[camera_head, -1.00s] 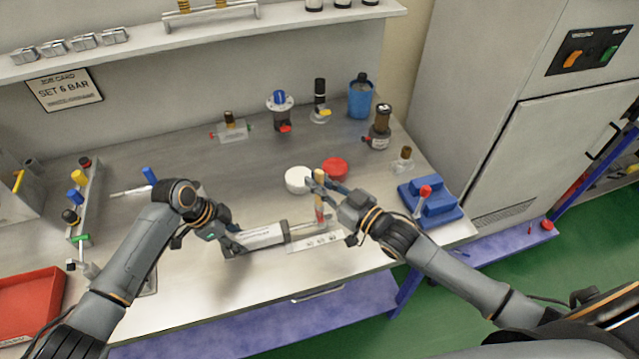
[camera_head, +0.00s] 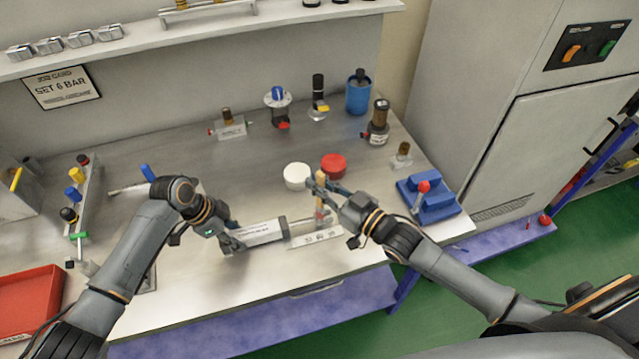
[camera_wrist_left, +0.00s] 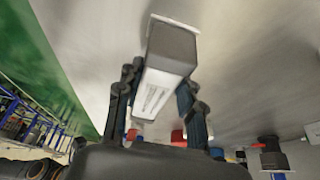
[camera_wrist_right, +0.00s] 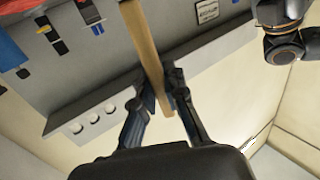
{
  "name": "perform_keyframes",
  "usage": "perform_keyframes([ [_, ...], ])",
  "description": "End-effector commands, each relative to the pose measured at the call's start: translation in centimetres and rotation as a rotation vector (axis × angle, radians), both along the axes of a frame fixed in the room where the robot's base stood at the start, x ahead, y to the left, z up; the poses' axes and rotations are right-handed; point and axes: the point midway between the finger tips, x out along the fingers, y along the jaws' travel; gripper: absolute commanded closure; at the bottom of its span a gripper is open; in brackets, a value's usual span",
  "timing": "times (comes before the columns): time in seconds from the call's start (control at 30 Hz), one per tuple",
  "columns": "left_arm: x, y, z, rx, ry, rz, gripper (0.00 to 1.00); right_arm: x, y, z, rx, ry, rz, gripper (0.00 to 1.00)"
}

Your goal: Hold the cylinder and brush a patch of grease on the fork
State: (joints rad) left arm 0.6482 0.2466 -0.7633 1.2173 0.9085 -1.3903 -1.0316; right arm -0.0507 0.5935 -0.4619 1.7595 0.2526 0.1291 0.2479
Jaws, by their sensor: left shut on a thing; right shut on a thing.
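The cylinder (camera_head: 262,234) lies on the bench, with a pale body and a dark end cap. My left gripper (camera_head: 233,243) is shut around its left end; the left wrist view shows the cylinder (camera_wrist_left: 160,85) between both fingers. Its rod points right to the fork end (camera_head: 311,226), partly hidden by the brush. My right gripper (camera_head: 322,188) is shut on the brush (camera_head: 320,204), held upright over the fork end. The wooden handle (camera_wrist_right: 144,42) passes between the fingers in the right wrist view. Bristle contact and any grease on the fork cannot be made out.
A white round pot (camera_head: 296,176) and a red round lid or pot (camera_head: 333,166) stand behind the brush. A pale strip with three round marks (camera_head: 316,238) lies in front of the rod. A blue block with a red-knobbed lever (camera_head: 430,198) is at right.

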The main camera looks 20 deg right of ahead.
Motion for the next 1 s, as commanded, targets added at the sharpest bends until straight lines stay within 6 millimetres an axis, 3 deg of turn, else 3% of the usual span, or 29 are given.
perform_keyframes([
  [0.67,-0.1,0.1,-0.2,0.004,0.003,0.000,0.90,1.8,0.0,0.0,0.002,-0.003,0.001,1.00],
  [1.0,-0.1,0.1,-0.2,0.004,0.003,0.000,0.90,1.0,0.0,-0.1,0.002,-0.002,0.000,1.00],
])
